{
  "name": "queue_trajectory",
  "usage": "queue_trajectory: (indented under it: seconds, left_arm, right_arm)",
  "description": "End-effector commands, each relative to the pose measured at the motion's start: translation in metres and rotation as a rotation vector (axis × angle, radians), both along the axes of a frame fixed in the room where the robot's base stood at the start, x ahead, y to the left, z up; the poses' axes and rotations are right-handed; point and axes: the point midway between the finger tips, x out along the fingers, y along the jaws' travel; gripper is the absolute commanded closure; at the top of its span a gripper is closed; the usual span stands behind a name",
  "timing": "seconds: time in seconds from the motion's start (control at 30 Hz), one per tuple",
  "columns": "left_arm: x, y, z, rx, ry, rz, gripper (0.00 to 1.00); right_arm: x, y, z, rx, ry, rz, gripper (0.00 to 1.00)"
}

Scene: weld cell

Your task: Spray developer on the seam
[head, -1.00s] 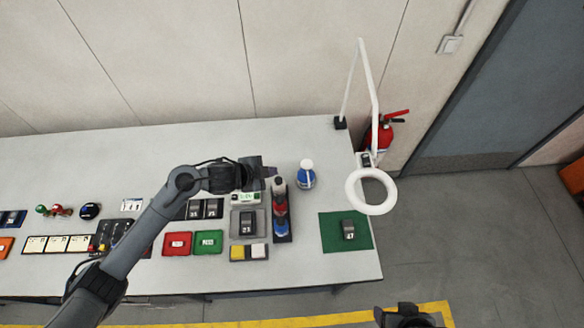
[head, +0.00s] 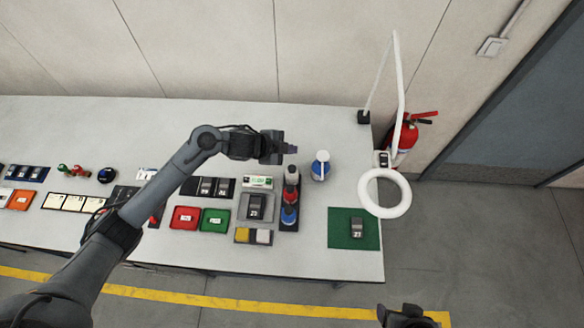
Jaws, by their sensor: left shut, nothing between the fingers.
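My left gripper (head: 290,149) is shut and empty, over the bench behind the can rack. A dark rack (head: 287,224) below it holds a column of spray cans: a dark one with a pale top (head: 292,175), a red one (head: 290,194) and a blue one (head: 288,214). I cannot read which is developer. A blue bottle with a white top (head: 320,170) stands just right of the gripper, apart from it. A dark coupon marked 23 (head: 255,205) lies on a grey tray. Another dark coupon (head: 357,227) lies on a green mat (head: 340,240). No seam can be made out.
A white ring lamp (head: 385,212) on an arm hangs by the bench's right edge. Red (head: 185,225) and green (head: 214,226) trays and a black coupon rack (head: 190,187) lie left. A fire extinguisher (head: 405,140) stands behind. A dark part of my right arm shows bottom right.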

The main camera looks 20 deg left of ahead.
Motion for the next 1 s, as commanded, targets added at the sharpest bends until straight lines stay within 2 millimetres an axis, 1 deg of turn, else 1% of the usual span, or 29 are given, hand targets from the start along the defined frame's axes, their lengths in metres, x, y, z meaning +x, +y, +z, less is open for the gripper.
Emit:
queue_trajectory:
  seconds: [0.03,0.17,0.5,0.73,1.0]
  left_arm:
    - [0.0,0.0,-0.008,0.0,0.0,0.0,1.0]
    - [0.0,0.0,-0.02,0.0,0.0,0.0,1.0]
    - [0.0,0.0,-0.06,0.0,0.0,0.0,1.0]
    - [0.0,0.0,-0.077,0.001,0.0,-0.001,1.0]
    - [0.0,0.0,-0.081,0.0,0.0,0.0,1.0]
  right_arm:
    - [0.0,0.0,-0.007,0.0,0.0,0.0,0.29]
    - [0.0,0.0,-0.021,-0.001,-0.001,0.001,0.29]
    - [0.001,-0.003,-0.063,-0.01,-0.003,0.006,0.29]
    - [0.001,-0.003,-0.074,-0.011,-0.002,0.006,0.29]
    - [0.001,-0.002,-0.075,-0.007,-0.003,0.004,0.29]
